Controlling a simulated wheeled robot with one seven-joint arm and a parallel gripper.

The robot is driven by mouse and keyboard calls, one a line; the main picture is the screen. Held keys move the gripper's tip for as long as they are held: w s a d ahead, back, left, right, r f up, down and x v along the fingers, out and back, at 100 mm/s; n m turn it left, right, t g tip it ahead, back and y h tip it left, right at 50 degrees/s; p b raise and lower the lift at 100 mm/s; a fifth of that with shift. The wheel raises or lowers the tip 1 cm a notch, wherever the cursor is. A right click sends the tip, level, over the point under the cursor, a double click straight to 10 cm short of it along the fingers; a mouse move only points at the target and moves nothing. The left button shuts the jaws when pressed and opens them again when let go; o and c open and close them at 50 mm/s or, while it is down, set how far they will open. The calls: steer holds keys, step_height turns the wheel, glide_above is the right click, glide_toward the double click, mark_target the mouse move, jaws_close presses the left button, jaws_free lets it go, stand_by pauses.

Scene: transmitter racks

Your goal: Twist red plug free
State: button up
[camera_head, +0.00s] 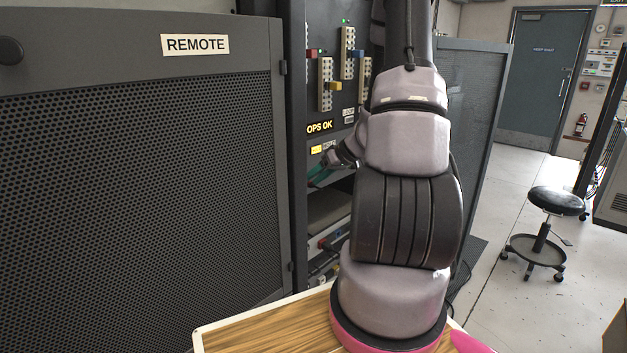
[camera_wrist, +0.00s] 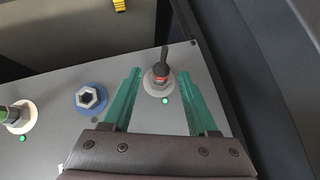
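My gripper (camera_wrist: 160,73) has green fingers, spread wide on either side of the plug with gaps between. Nothing is held. A lit green lamp (camera_wrist: 165,101) is just below the socket. In the head view the green fingers of my gripper (camera_head: 319,175) reach into the open rack (camera_head: 298,150) below the OPS OK label; I cannot make out the plug between them there.
An empty blue-ringed hexagonal socket (camera_wrist: 90,98) is left of the plug. Further left is another connector (camera_wrist: 15,117) with a green lamp. A perforated REMOTE door (camera_head: 150,180) stands left of the rack. A stool (camera_head: 553,205) stands on the open floor at right.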

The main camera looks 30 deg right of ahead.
steer(key=shift+d+r, duration=0.1)
steer(key=v, duration=1.2)
steer(key=shift+s, duration=0.1)
